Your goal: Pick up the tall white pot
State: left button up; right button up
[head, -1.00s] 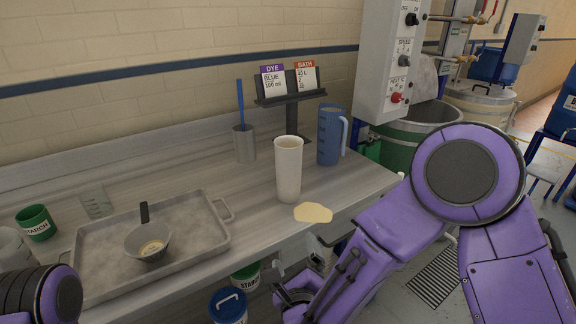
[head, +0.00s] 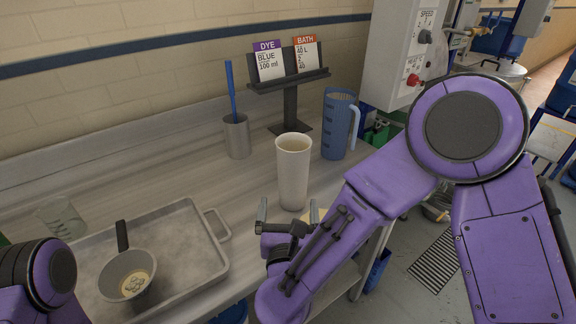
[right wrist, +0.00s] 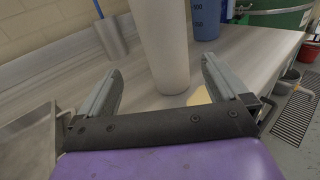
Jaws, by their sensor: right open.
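The tall white pot (head: 293,172) stands upright on the grey bench near its front edge, with liquid visible inside its rim. In the right wrist view the pot (right wrist: 162,42) stands ahead, between the lines of the two fingers, its top cut off by the frame. My right gripper (head: 288,211) is open and empty, low in front of the pot. The fingers show apart on either side in the right wrist view (right wrist: 162,78). My left arm shows at the lower left, but its gripper is out of view.
A blue measuring jug (head: 338,125) stands behind right of the pot. A grey cup with a blue stirrer (head: 236,138) and a card stand (head: 290,95) are behind. A metal tray (head: 190,240) holding a strainer (head: 127,275) lies left. A pale yellow patch (right wrist: 199,96) lies beside the pot.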

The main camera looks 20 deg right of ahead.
aim_at(293, 182)
jog(key=p+x, duration=0.1)
jog(key=x, duration=0.2)
jog(key=r+p+x, duration=0.1)
jog(key=x, duration=0.2)
jog(key=p+x, duration=0.1)
jog(key=x, duration=0.2)
jog(key=shift+s+d+r, duration=0.1)
jog(key=shift+d+r, duration=0.05)
jog(key=shift+d, duration=0.15)
jog(key=shift+w+d, duration=0.15)
jog(key=shift+w, duration=0.05)
jog(key=c, duration=1.3)
